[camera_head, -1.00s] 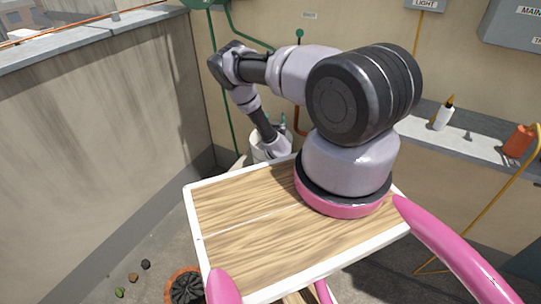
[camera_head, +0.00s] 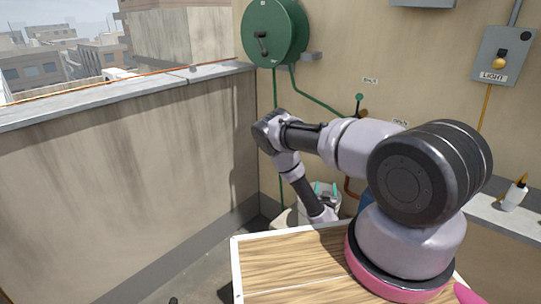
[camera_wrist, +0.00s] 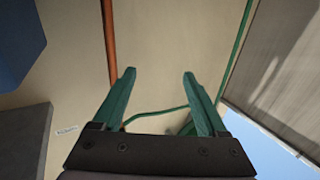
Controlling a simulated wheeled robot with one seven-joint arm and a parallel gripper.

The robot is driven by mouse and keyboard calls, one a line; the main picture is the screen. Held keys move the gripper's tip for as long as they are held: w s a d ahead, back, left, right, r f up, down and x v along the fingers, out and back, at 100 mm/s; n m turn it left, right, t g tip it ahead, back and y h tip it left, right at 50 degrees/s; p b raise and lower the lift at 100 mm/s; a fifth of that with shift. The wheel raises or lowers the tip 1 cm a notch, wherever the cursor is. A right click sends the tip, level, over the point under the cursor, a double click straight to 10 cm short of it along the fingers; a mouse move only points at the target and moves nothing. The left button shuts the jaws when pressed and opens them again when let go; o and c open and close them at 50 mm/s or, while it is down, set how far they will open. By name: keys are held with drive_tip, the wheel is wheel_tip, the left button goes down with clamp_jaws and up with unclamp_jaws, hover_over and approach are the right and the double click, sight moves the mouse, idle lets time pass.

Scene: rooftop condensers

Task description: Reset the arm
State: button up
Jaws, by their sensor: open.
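My gripper (camera_wrist: 158,95) is open and empty in the wrist view. Nothing is between the fingers.
A green hose reel (camera_head: 275,32) hangs on the back wall (camera_head: 330,85), with a green hose running down. A light switch box (camera_head: 503,55) is at right. A white bottle (camera_head: 514,195) stands on a ledge (camera_head: 490,215). A parapet (camera_head: 130,170) closes the left side.

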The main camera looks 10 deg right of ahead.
drive_tip(key=w+a+r+m+g+h, duration=0.15)
drive_tip(key=w+r+m, duration=0.3)
drive_tip(key=r, duration=0.45)
drive_tip(key=w+d+r+m+g, duration=0.1)
drive_tip(key=w+r+m+g, duration=0.2)
drive_tip(key=w+r, duration=0.45)
drive_tip(key=s+a+r+g+y, duration=0.1)
drive_tip(key=a+r+y, duration=0.1)
drive_tip(key=r, duration=0.5)
drive_tip(key=s+a+r+y, duration=0.1)
drive_tip(key=s+a+r, duration=0.1)
drive_tip(key=r, duration=0.6)
drive_tip(key=s+a+r+g+y, duration=0.1)
drive_tip(key=a+r+y, duration=0.15)
drive_tip(key=r, duration=0.45)
drive_tip(key=s+a+r+n+y, duration=0.2)
drive_tip(key=s+a+r, duration=0.1)
drive_tip(key=s+r, duration=0.5)
drive_tip(key=s+a+r+n+y, duration=0.2)
drive_tip(key=s+a+r, duration=0.1)
drive_tip(key=s+r, duration=0.55)
drive_tip(key=s+a+r+n+g, duration=0.1)
drive_tip(key=s+r+n, duration=0.1)
drive_tip(key=s, duration=0.8)
drive_tip(key=s+a+r+n+g, duration=0.1)
drive_tip(key=s+r+n+g, duration=0.1)
drive_tip(key=s, duration=0.9)
drive_tip(key=shift+s+a+r+y, duration=0.15)
drive_tip(key=shift+a+r+y, duration=0.1)
drive_tip(key=shift+y, duration=0.15)
